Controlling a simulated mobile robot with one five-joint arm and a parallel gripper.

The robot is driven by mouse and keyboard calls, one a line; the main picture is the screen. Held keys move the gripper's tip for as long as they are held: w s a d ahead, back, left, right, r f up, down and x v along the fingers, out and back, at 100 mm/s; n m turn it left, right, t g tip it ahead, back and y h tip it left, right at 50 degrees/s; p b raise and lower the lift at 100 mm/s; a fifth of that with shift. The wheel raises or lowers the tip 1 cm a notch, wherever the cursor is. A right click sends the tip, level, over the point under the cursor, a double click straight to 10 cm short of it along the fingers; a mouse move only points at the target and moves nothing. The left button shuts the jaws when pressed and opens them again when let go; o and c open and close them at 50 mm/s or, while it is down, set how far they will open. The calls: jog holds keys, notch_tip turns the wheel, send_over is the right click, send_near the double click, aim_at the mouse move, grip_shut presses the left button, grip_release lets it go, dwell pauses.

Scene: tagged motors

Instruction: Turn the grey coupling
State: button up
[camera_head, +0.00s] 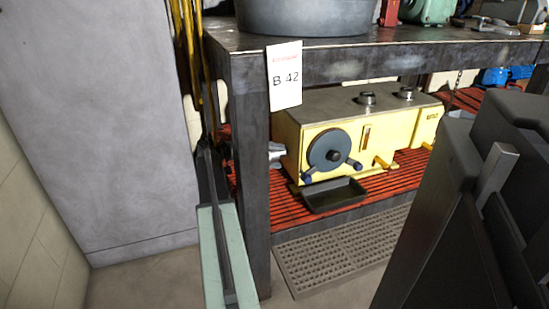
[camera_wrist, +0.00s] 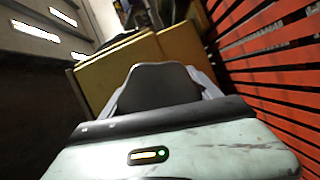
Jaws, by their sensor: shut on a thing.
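The yellow machine (camera_head: 340,135) sits on the red slatted lower shelf, with a dark round handwheel (camera_head: 329,149) on its front. The grey coupling (camera_head: 276,152) shows as a small grey piece at the machine's left end, partly hidden by the table leg. In the wrist view, my gripper (camera_wrist: 160,80) points at the machine's yellow end (camera_wrist: 120,70). Its grey fingers show on both sides of a dark rounded part that covers what lies between them. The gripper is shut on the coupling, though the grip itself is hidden. In the head view the table leg hides the gripper.
The dark table leg (camera_head: 250,190) with the B 42 tag (camera_head: 285,75) stands close to my arm. A black tray (camera_head: 333,194) lies below the handwheel. A grey cabinet (camera_head: 95,120) stands at the left. Red slats (camera_wrist: 265,60) run along the gripper's right in the wrist view.

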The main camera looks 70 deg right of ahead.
jog(key=shift+w, duration=0.1)
jog(key=o, duration=1.4)
jog(key=shift+c, duration=0.2)
